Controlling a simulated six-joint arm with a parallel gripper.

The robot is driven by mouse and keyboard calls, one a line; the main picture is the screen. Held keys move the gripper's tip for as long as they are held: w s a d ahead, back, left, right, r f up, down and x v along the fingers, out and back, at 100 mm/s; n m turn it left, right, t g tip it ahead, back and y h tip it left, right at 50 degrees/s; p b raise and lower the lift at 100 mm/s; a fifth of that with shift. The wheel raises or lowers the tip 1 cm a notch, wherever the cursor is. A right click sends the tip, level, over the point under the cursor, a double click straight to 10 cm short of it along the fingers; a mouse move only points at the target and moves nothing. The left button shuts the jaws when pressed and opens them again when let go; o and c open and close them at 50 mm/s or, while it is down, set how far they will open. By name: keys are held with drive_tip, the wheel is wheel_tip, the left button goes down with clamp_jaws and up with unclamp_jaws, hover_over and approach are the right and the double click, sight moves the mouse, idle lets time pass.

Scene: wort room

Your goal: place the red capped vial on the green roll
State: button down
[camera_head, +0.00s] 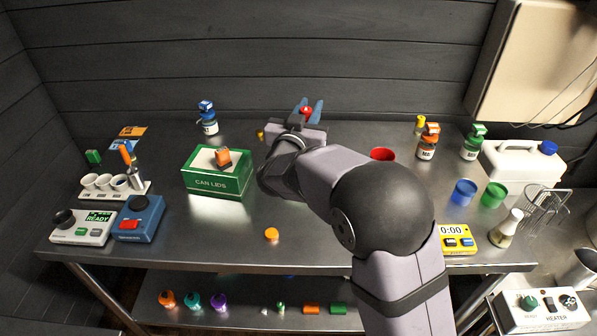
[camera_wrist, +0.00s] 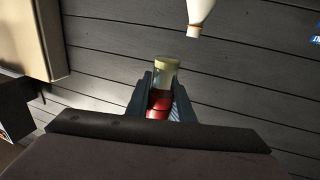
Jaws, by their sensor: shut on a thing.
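My gripper (camera_head: 310,112) is raised above the back middle of the table, its two blue fingers shut on the red capped vial (camera_head: 306,111). In the wrist view the vial (camera_wrist: 164,80) stands between the fingers, with its red part low in the grip and its clear, yellowish end sticking out past the tips. A short green round piece (camera_head: 493,195), which looks like the green roll, is on the right of the table, apart from my gripper. It does not show in the wrist view.
A blue round piece (camera_head: 465,192) sits left of the green one. A red round piece (camera_head: 382,154) is partly behind my arm. Brown bottles (camera_head: 428,147), a white jug (camera_head: 522,163) and a yellow timer (camera_head: 457,240) stand nearby. The green box (camera_head: 217,185) is left; the front middle is mostly clear.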

wheel_tip(320, 180, down, 12)
drive_tip(key=a+y+p, duration=0.1)
drive_tip(key=a, duration=0.1)
drive_tip(key=shift+w+n, duration=0.3)
drive_tip(key=shift+w, duration=0.15)
idle(0.4)
drive_tip(key=shift+f, duration=0.15)
drive_tip(key=c, duration=1.6)
unclamp_jaws()
drive_tip(key=shift+o, duration=0.2)
drive_tip(key=shift+s+r, duration=0.1)
drive_tip(key=shift+r, duration=0.1)
drive_tip(key=b+v, duration=0.2)
drive_tip(key=v, duration=0.9)
drive_tip(key=shift+s, duration=0.4)
drive_tip(key=shift+f, duration=0.1)
